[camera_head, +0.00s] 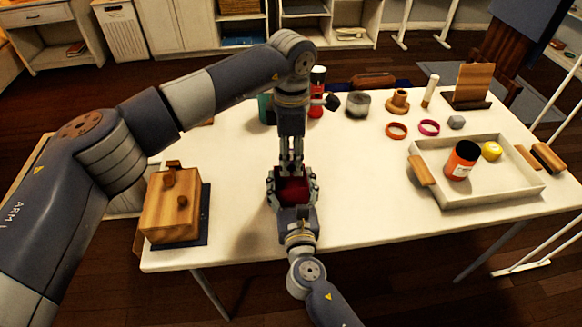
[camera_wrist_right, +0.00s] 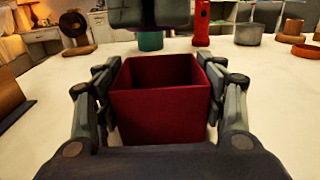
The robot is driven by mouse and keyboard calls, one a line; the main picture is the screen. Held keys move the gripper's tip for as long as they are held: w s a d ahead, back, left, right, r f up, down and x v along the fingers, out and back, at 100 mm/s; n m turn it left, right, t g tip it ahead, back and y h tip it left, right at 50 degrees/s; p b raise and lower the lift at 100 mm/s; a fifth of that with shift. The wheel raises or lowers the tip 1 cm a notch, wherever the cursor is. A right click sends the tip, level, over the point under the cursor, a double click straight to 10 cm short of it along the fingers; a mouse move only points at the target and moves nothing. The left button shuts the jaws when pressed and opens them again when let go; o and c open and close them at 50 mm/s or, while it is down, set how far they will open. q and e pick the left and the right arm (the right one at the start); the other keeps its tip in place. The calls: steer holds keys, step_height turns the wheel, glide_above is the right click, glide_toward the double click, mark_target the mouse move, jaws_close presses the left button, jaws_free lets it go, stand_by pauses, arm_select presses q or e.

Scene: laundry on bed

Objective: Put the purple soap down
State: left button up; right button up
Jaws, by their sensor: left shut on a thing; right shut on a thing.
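I cannot make out a purple soap in either view. My right gripper (camera_head: 291,190) is shut on a dark red open-topped box (camera_wrist_right: 160,105), with a finger on each side of it. The box stands upright and looks empty in the right wrist view. It also shows in the head view (camera_head: 293,190), near the table's front edge. My left gripper (camera_head: 291,168) points down from above, at the box. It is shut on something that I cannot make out.
The white table (camera_head: 345,180) has free room right of the box. A white tray (camera_head: 480,195) holds an orange jar (camera_head: 461,160) and a yellow thing (camera_head: 492,151). A wooden box (camera_head: 170,212) stands at left. Rings, a grey pot (camera_head: 358,105) and a red bottle (camera_head: 317,92) stand behind.

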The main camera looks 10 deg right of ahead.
mark_target(291, 171)
arm_select(q)
steer(key=shift+f, duration=1.8)
steer(key=shift+f, duration=0.2)
steer(key=shift+f, duration=0.1)
steer(key=shift+a+f, duration=0.1)
steer(key=shift+f, duration=0.25)
arm_select(e)
steer(key=shift+s+a, duration=0.1)
arm_select(q)
steer(key=o, duration=1.1)
steer(key=shift+s+f, duration=0.1)
steer(key=shift+c, duration=0.2)
arm_select(e)
steer(key=shift+r, duration=0.1)
arm_select(q)
step_height(291, 171, up, 14)
steer(key=shift+f, duration=0.2)
